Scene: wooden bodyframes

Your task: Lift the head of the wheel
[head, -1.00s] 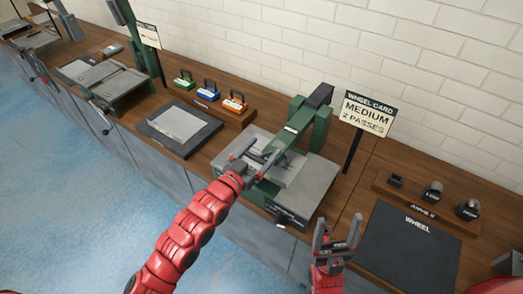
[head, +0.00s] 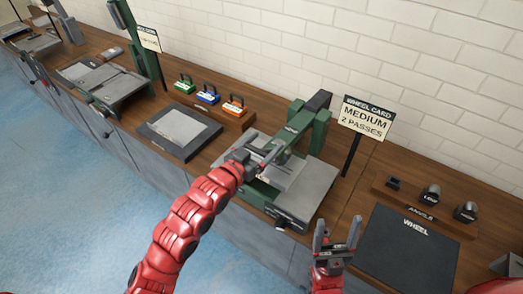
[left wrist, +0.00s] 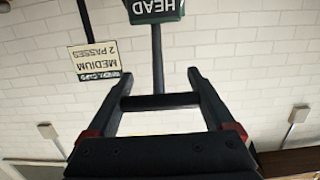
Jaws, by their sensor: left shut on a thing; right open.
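The wheel machine has a green head arm (head: 298,128) hinged at a green post at the back, over a grey bed (head: 310,190). My left gripper (head: 262,156) is at the front end of this head. In the left wrist view, its fingers (left wrist: 160,100) are on either side of a dark crossbar handle, with a green plate lettered "HEAD" (left wrist: 155,8) beyond it. The left gripper is shut on this handle. The head looks tilted up off the bed. My right gripper (head: 337,235) is open and empty near the bench's front edge.
A wheel card sign (head: 364,118) reading "MEDIUM 2 PASSES" stands right of the machine. A dark wheel mat (head: 408,250) and a rack of dark pieces (head: 425,205) lie further right. A dark tray (head: 160,140) and several coloured blocks (head: 208,95) are to the left.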

